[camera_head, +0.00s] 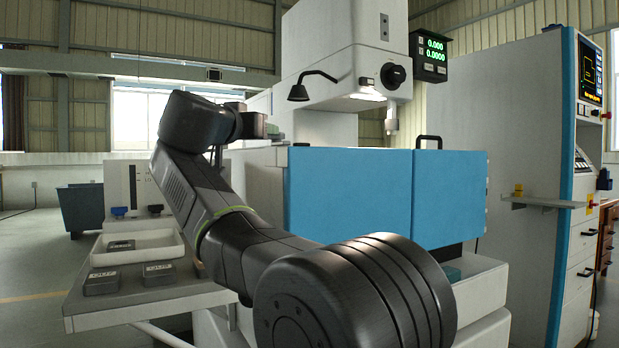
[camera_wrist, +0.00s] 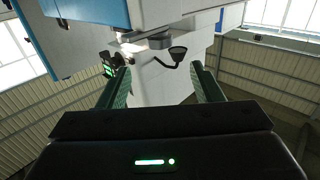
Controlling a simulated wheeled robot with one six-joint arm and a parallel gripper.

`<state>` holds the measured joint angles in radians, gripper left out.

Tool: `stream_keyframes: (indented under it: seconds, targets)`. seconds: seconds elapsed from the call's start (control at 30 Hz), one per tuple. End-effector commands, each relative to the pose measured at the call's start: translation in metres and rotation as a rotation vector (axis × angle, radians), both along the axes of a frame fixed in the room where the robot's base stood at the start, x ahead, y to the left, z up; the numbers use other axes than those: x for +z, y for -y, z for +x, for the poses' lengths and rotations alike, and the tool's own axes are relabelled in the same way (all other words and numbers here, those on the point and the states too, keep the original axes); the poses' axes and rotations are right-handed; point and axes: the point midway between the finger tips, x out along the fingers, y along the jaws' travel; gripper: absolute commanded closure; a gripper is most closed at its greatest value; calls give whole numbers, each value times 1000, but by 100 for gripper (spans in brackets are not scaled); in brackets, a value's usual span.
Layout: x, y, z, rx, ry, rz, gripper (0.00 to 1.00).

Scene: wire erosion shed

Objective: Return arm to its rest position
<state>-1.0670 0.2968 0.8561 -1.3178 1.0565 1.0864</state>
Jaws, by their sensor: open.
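My arm reaches from the lower middle of the head view up to the left, with its elbow raised in front of the machine. My gripper shows in the wrist view (camera_wrist: 162,88), with its two fingers wide apart and nothing between them. The wrist picture is upside down relative to the room and looks toward the machine head and lamp. In the head view the fingers are hidden behind my arm.
A wire erosion machine with blue doors (camera_head: 350,195) stands close behind my arm. A side table (camera_head: 150,303) at left holds a white tray (camera_head: 168,247) and dark blocks (camera_head: 101,282). A control cabinet (camera_head: 505,140) stands at right. Open floor lies at far left.

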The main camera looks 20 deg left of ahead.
Motion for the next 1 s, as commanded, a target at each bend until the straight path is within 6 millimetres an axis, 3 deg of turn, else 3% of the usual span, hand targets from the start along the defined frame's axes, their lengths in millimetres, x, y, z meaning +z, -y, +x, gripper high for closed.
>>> stream_keyframes:
  seconds: [0.6,0.8,1.0]
  targets:
    - [0,-6,108,-3,-1,0,41]
    - [0,-8,130,-2,0,0,41]
    - [0,-8,135,7,-1,0,41]
